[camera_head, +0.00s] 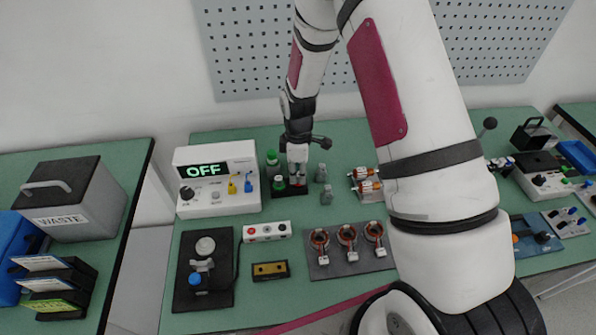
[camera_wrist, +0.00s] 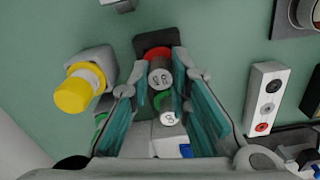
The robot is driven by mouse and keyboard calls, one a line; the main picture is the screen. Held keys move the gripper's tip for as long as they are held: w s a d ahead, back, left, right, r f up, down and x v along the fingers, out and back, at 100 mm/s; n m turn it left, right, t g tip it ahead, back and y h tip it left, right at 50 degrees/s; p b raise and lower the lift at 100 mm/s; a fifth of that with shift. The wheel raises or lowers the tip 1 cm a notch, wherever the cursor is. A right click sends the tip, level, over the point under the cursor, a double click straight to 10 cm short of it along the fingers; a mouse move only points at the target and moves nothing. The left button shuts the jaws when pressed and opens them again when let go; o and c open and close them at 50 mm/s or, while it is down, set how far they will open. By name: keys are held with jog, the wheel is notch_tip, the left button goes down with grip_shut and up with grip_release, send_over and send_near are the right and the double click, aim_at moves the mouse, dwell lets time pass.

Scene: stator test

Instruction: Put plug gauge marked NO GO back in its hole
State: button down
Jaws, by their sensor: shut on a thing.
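The NO GO plug gauge (camera_wrist: 160,77) has a grey, lettered end and a red band. It sits between my fingertips in the wrist view. My gripper (camera_head: 298,172) is shut on it, directly over the black holder block (camera_head: 291,192). A bit of red shows just below the fingers in the head view. The holder also shows behind the gauge in the wrist view (camera_wrist: 156,42). A second gauge with a green band (camera_wrist: 166,112) is beside the red one; its green part (camera_head: 279,183) stands left of my fingers. The hole is hidden, and I cannot tell whether the gauge's lower end is in it.
A grey part with a yellow cap (camera_wrist: 78,90) is close to my left finger in the wrist view. Small grey parts (camera_head: 326,195) stand right of the holder. A tester reading OFF (camera_head: 216,180) is left, a white button box (camera_head: 266,231) in front.

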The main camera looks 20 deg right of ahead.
jog(key=shift+f, duration=0.35)
jog(key=c, duration=1.4)
grip_release()
notch_tip(320, 180, up, 12)
